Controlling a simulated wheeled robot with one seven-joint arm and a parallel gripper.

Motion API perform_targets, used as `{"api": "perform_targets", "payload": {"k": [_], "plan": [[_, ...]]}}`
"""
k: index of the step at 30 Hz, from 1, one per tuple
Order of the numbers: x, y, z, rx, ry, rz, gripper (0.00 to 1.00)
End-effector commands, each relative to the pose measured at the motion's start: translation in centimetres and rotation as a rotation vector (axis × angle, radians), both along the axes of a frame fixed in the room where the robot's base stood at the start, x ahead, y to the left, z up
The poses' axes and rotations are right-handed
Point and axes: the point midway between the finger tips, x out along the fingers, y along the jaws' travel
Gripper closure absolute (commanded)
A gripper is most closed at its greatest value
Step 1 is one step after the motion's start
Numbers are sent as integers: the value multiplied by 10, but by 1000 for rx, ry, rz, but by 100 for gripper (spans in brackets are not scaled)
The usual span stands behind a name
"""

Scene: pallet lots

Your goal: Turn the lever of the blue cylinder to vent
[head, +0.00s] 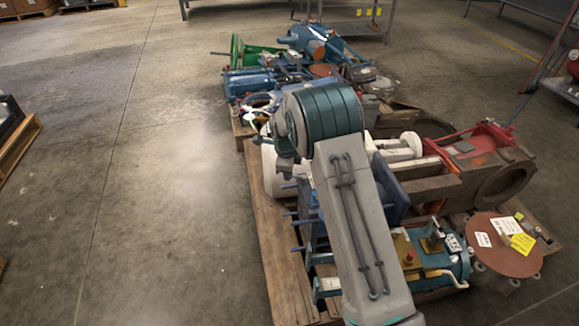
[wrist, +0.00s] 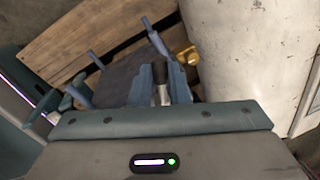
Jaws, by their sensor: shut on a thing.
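The blue cylinder (head: 313,215) lies on a wooden pallet, partly hidden behind my arm in the head view; blue rods stick out on its left. In the wrist view I take the dark blue body (wrist: 118,80) with rods to be the same cylinder. My gripper (wrist: 161,84) is shut on a small lever (wrist: 160,72) with a dark upper part and a pale metal part below. A brass fitting (wrist: 187,55) shows just beyond the right finger. I cannot read the lever's setting or any vent mark.
A white cylinder (wrist: 235,50) stands close on the right in the wrist view. The pallet (head: 268,235) also holds a teal unit (head: 455,262), a round rusty plate (head: 503,245) and red-framed parts (head: 480,145). Bare floor (head: 170,180) lies open on the left.

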Motion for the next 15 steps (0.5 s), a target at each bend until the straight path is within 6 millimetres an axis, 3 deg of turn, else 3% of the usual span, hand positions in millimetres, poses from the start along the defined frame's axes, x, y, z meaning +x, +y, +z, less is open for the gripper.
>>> {"api": "perform_targets", "payload": {"k": [4,15], "plan": [[-9,9,2,1,3,125,100],[-20,9,0,0,2,341,100]]}}
